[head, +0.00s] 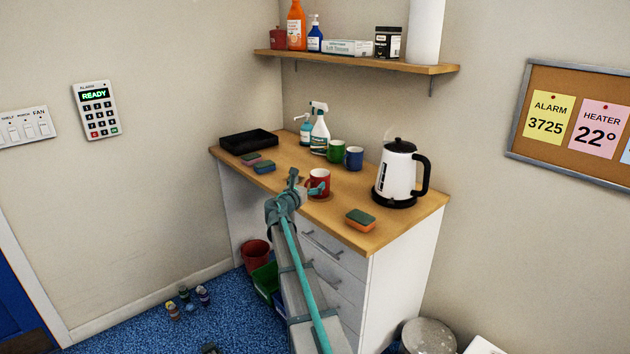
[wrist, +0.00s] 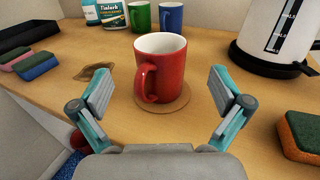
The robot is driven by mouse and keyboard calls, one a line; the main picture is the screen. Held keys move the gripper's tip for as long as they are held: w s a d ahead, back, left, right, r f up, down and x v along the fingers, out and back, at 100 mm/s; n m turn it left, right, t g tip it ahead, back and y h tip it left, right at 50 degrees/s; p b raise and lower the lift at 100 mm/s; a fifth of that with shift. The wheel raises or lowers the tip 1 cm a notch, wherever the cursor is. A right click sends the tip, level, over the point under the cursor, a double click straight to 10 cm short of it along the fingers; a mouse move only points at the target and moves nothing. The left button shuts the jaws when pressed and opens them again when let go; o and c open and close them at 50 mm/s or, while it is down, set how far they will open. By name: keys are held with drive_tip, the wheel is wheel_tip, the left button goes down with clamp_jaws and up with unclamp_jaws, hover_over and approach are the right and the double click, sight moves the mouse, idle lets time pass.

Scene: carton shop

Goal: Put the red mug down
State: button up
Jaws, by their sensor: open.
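The red mug (head: 319,180) stands upright on the wooden counter (head: 290,165). In the wrist view the red mug (wrist: 161,68) rests on a round brown coaster (wrist: 163,103), its handle turned toward me and a little left. My gripper (wrist: 154,88) is open, with one finger on each side of the mug and clear gaps between. Nothing is held. In the head view my gripper (head: 304,184) is at the counter's front edge, close by the mug and partly overlapping it.
A white kettle (head: 395,173) is to the right. A green-and-orange sponge (head: 360,220) lies at the front right. A black tray (head: 249,141) and more sponges (head: 264,167) are at left.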

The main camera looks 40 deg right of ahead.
drive_tip(key=shift+v, duration=1.7)
drive_tip(key=s+a+f+m+g+y, duration=0.2)
drive_tip(key=s+a+f+m+y, duration=0.35)
drive_tip(key=a+f, duration=0.7)
drive_tip(key=s+a+f+m+g+y, duration=0.25)
drive_tip(key=s+a+f+m, duration=0.6)
drive_tip(key=f, duration=0.65)
drive_tip(key=s+a+f+m+g+y, duration=0.2)
drive_tip(key=s+a+f+m+y, duration=0.3)
drive_tip(key=s+a, duration=0.5)
drive_tip(key=s+a+f+m+g+y, duration=0.2)
drive_tip(key=s+a+f+m+y, duration=0.15)
drive_tip(key=s+a+f, duration=0.55)
drive_tip(key=s+a+f+g, duration=0.1)
drive_tip(key=s+f+g, duration=0.1)
drive_tip(key=s+f, duration=0.3)
drive_tip(key=s+f+g, duration=0.2)
drive_tip(key=s+f, duration=0.3)
drive_tip(key=s, duration=0.8)
drive_tip(key=s+a+f+g, duration=0.1)
drive_tip(key=s+f+g, duration=0.1)
drive_tip(key=s+f, duration=0.3)
drive_tip(key=s+m, duration=0.1)
drive_tip(key=s, duration=0.3)
drive_tip(key=shift+s+a+f, duration=0.15)
drive_tip(key=shift+a+f, duration=0.05)
drive_tip(key=shift+a, duration=0.15)
drive_tip(key=shift+g+h, duration=0.25)
